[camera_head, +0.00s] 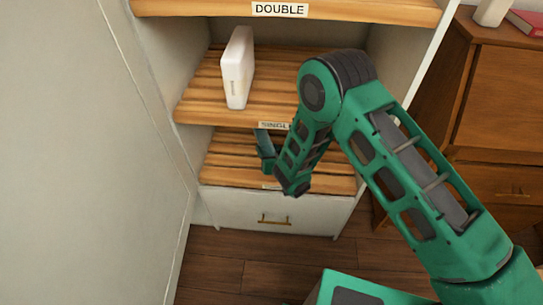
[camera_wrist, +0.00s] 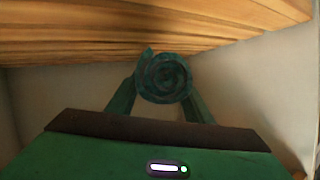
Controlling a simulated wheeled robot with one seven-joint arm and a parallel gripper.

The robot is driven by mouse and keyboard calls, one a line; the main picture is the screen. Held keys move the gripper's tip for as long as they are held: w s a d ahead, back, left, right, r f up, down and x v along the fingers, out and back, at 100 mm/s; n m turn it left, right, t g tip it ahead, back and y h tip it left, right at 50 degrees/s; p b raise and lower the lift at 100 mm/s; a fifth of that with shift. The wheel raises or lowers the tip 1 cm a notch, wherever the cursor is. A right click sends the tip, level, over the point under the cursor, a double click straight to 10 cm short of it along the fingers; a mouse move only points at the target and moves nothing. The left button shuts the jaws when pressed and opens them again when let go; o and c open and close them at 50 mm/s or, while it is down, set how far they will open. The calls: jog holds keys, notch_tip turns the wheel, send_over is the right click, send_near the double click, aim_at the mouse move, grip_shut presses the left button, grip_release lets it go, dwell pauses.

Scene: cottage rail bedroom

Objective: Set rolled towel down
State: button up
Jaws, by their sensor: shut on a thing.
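The rolled towel (camera_wrist: 163,74) is dark teal, and its spiral end faces the wrist camera. My gripper (camera_wrist: 162,96) is shut on it, with one green finger on each side. In the wrist view the towel's top edge overlaps a slatted wooden board (camera_wrist: 90,38); I cannot tell whether they touch. In the head view my arm reaches into the lower bay of the shelf unit, under the board with the "SINGLE" label (camera_head: 274,125). A teal piece (camera_head: 265,146) shows there; I cannot tell whether it is finger or towel. My forearm partly hides the label and bay.
A white box-like item (camera_head: 238,68) stands upright on the middle shelf (camera_head: 205,88). The lower shelf (camera_head: 228,172) looks bare at its left. A drawer (camera_head: 240,212) lies below. Side walls close in the bay. A brown wooden cabinet (camera_head: 500,100) stands at right.

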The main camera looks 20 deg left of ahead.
jog(key=shift+w+d+f, duration=0.15)
jog(key=shift+w+f, duration=0.45)
jog(key=shift+w, duration=0.3)
jog(key=shift+f, duration=2)
jog(key=o, duration=1.2)
jog(key=shift+s+d+r, duration=0.1)
jog(key=v, duration=1)
jog(key=shift+d, duration=0.25)
jog(key=shift+s+d+r, duration=0.3)
jog(key=shift+s+r, duration=0.05)
